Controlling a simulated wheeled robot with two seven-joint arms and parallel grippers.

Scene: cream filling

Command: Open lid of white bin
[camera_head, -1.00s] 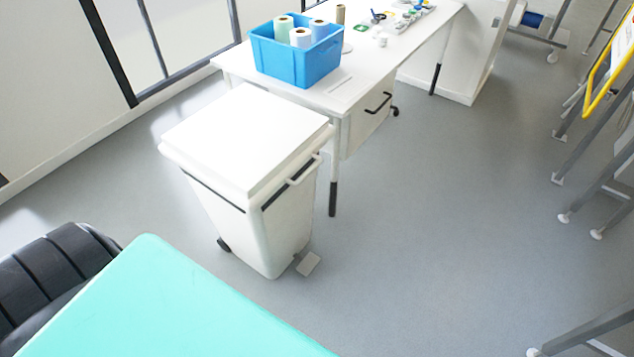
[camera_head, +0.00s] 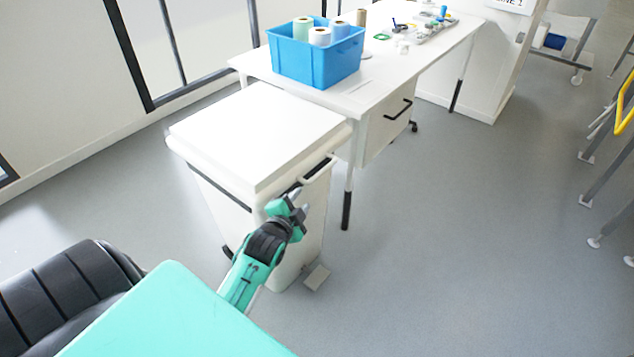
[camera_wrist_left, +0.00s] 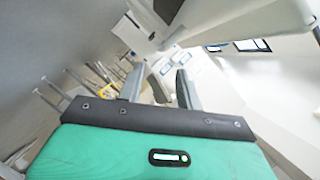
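The white bin (camera_head: 285,240) stands on the grey floor with its flat white lid (camera_head: 255,135) shut. My right gripper is not in view.
A white table (camera_head: 380,75) stands just behind the bin, carrying a blue crate (camera_head: 315,62) with paper rolls. A drawer unit (camera_head: 385,130) hangs under it. The floor (camera_head: 450,240) to the right is clear, with metal frames at the far right.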

